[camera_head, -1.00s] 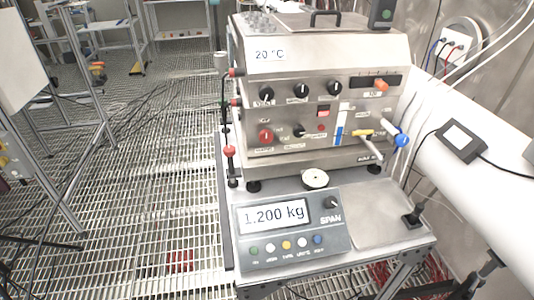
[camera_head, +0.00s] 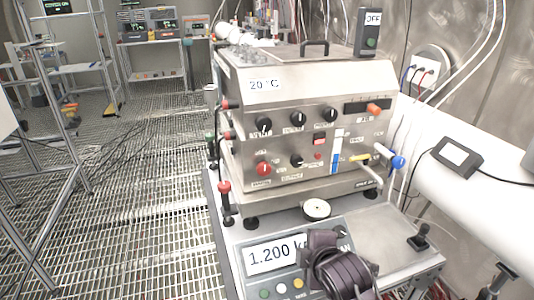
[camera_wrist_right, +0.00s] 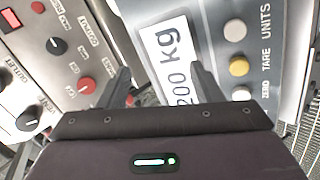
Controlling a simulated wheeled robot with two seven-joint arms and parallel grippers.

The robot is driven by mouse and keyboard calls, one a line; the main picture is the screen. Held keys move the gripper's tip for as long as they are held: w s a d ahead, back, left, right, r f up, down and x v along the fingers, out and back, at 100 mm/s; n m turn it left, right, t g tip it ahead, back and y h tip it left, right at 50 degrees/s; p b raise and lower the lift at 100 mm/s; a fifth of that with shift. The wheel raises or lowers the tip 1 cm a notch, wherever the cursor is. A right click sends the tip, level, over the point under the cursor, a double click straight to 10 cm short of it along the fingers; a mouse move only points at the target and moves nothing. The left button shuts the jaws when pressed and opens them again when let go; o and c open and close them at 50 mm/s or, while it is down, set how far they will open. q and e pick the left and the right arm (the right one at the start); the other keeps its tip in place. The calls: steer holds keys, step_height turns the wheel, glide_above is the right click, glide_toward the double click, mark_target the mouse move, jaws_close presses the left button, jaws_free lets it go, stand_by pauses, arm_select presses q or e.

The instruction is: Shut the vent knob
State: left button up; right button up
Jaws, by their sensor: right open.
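The vent knob (camera_head: 264,123) is a black round knob with a pale mark, leftmost in the upper row on the steel front panel. In the right wrist view the vent knob (camera_wrist_right: 28,118) is at the left edge with its label beside it. My right gripper (camera_head: 325,242) is dark and sits low in front of the panel, over the scale's display unit, apart from the knob. Its two fingers (camera_wrist_right: 160,78) are spread with nothing held. The knob's exact pointer angle is too small to read surely. My left gripper is not in view.
Other black knobs (camera_head: 329,115), a red knob (camera_head: 263,168) and a yellow-handled valve (camera_head: 362,158) share the panel. A red-topped post (camera_head: 224,188) stands at its left. The scale display (camera_head: 272,253) reads 1.200 kg. A white pipe (camera_head: 450,187) runs on the right.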

steer(key=w+a+r+n+t+y, duration=0.2)
steer(key=w+a+r+n+t, duration=0.25)
steer(key=w+r+n, duration=0.55)
steer(key=n+t+y, duration=0.1)
steer(key=n+t, duration=0.1)
steer(key=n, duration=0.8)
glide_toward(265, 125)
steer(key=w, duration=0.2)
steer(key=x, duration=0.2)
steer(key=p+x, duration=0.1)
steer(key=x, duration=0.1)
steer(key=p+x, duration=0.1)
steer(key=x, duration=0.1)
steer(key=shift+w+a, duration=0.1)
steer(key=shift+a, duration=0.25)
steer(key=shift+w+a, duration=0.15)
steer(key=shift+w, duration=0.3)
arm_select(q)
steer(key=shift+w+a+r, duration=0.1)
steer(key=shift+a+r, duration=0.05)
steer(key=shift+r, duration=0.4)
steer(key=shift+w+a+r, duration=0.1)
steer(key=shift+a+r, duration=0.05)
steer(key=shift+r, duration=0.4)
arm_select(e)
steer(key=c, duration=1)
